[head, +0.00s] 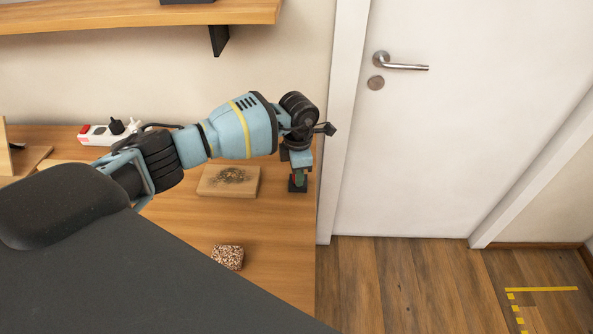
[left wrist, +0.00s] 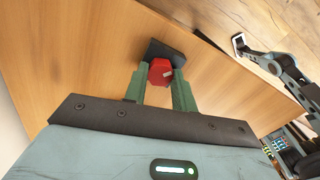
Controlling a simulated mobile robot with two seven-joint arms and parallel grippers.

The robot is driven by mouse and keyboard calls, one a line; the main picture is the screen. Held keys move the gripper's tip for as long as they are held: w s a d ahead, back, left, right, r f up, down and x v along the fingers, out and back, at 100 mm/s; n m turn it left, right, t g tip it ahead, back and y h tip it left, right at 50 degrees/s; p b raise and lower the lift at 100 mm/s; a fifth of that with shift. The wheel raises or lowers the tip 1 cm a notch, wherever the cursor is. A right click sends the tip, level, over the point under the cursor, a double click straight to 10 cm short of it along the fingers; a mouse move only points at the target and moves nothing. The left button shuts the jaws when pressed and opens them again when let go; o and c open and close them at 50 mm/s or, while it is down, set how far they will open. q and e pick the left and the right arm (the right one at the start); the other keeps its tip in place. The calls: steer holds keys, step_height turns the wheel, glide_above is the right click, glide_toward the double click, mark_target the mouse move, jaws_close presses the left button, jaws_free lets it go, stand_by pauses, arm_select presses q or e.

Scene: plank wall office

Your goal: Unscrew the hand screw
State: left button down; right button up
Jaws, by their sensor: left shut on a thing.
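The hand screw shows in the left wrist view as a red faceted knob (left wrist: 160,72) on a dark block (left wrist: 166,50) at the table's edge. My left gripper (left wrist: 159,80) has its two green fingers on either side of the knob, shut on it. In the head view my left gripper (head: 298,183) points down at the right end of the table, and the fingers hide most of the screw. My right arm seems to show at the upper right of the left wrist view, too small to tell its gripper's state.
A wooden board with a dark burnt patch (head: 228,180) and a speckled block (head: 228,257) lie on the wooden table (head: 275,225). A white power strip (head: 100,134) with a black plug lies at the back. A shelf (head: 140,17) hangs above. A white door (head: 450,130) stands right.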

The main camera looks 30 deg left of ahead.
arm_select(q)
steer(key=shift+r, duration=0.1)
steer(key=shift+r+n+p, duration=0.15)
steer(key=shift+n+p, duration=0.25)
steer(key=shift+n, duration=0.7)
steer(key=n, duration=0.2)
steer(key=shift+n+p, duration=0.4)
arm_select(e)
steer(key=shift+t, duration=0.4)
steer(key=w+r, duration=0.2)
steer(key=r, duration=0.1)
steer(key=shift+w, duration=0.4)
arm_select(q)
steer(key=n+p, duration=0.1)
steer(key=n, duration=0.1)
steer(key=shift+n, duration=1.6)
arm_select(e)
steer(key=shift+w+r+t, duration=0.15)
steer(key=shift+w+r, duration=0.25)
steer(key=shift+r, duration=0.25)
steer(key=shift+w+r+t, duration=0.15)
steer(key=shift+w+r, duration=0.2)
steer(key=shift+r, duration=0.25)
